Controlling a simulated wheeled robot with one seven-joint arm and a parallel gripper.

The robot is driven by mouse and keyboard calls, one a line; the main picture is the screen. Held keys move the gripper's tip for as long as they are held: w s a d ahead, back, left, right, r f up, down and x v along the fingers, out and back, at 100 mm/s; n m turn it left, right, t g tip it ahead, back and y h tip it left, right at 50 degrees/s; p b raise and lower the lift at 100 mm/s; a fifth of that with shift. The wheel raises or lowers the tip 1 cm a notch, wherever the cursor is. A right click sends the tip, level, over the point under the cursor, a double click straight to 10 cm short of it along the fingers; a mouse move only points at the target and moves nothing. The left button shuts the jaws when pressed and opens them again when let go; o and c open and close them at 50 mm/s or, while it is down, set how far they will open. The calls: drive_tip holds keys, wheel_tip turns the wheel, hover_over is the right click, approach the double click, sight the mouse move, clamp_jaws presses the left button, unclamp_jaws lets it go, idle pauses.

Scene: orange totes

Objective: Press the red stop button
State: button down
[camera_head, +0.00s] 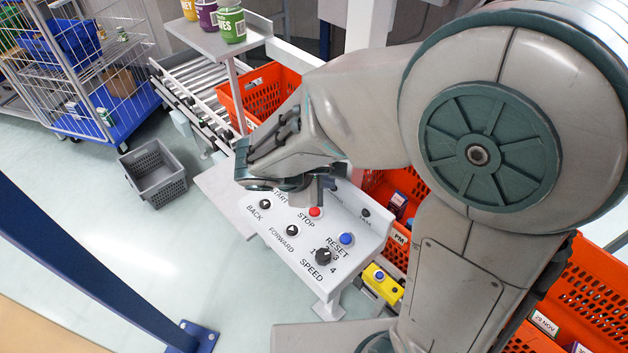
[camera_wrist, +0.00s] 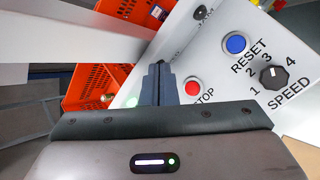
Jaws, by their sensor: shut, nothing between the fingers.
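The red stop button (camera_head: 315,211) sits on a white sloped control panel (camera_head: 345,222), beside the printed word STOP. It also shows in the wrist view (camera_wrist: 193,88), just right of my fingers. My gripper (camera_head: 318,198) is shut and empty, with its fingers pointing at the panel close to the red button. In the wrist view my gripper (camera_wrist: 158,72) has its fingertips slightly left of and beyond the button in the picture. The fingers appear apart from the button, but the exact height gap cannot be told. The button is in plain sight in both views.
The panel also has a blue RESET button (camera_head: 346,239), a black SPEED knob (camera_head: 323,256), and BACK (camera_head: 265,204) and FORWARD (camera_head: 292,230) buttons. Orange totes (camera_head: 262,92) stand behind the panel. A grey crate (camera_head: 152,172) is on the open floor at left.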

drive_tip(key=a, duration=0.1)
drive_tip(key=a+n, duration=0.1)
drive_tip(key=w+a+n+t, duration=0.1)
drive_tip(key=shift+r, duration=0.25)
drive_tip(key=b, duration=0.6)
hover_over(311, 214)
wheel_tip(311, 214, down, 8)
drive_tip(key=shift+r, duration=0.25)
drive_tip(key=shift+f+b, duration=0.45)
drive_tip(key=shift+f, duration=0.25)
drive_tip(key=shift+f, duration=0.1)
idle(1.0)
drive_tip(key=shift+f+b, duration=0.3)
drive_tip(key=shift+b, duration=0.2)
